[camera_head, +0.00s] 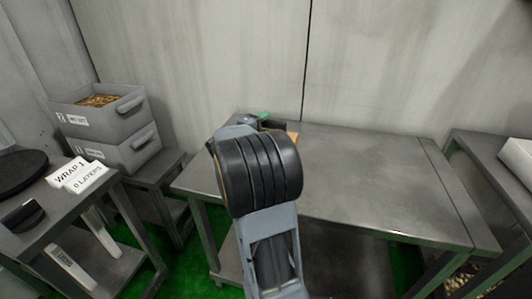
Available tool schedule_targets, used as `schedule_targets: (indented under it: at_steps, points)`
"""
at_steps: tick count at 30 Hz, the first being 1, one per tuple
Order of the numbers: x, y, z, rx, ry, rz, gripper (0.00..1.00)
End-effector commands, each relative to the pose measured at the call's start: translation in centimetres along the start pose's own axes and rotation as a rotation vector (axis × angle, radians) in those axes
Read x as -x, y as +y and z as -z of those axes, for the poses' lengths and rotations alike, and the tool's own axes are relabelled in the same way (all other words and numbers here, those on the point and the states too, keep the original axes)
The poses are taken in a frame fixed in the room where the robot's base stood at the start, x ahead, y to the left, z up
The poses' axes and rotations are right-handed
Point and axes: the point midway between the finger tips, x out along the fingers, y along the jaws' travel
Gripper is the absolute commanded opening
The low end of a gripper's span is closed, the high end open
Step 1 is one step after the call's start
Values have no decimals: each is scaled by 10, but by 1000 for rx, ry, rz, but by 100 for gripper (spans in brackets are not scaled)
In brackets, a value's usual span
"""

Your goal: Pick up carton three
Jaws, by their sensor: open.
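My gripper (268,122) is at the far edge of the middle metal table (370,170), mostly hidden behind my own black wrist joint, so its fingertips are hard to make out. A small tan, cardboard-coloured edge (293,137) shows just right of the wrist joint, above the table top. It may be part of a carton, but most of it is hidden and no number shows. A small green patch (264,115) shows by the gripper. I cannot tell if the gripper touches the tan thing.
Two stacked grey bins (120,118) stand on a low table at left; the upper holds brown pieces. A left table carries a "WRAP 1" sign (68,172), a "0 LAYERS" sign and a dark disc (18,170). The middle table's right side is clear. A white box (518,158) sits far right.

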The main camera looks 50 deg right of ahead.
Motion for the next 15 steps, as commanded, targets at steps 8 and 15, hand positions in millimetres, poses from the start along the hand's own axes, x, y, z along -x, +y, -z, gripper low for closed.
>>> schedule_targets:
  at_steps: [8, 15]
  points:
    - [-9, 0, 0, 0, 1, 1, 57]
    - [-9, 0, 0, 0, 1, 0, 45]
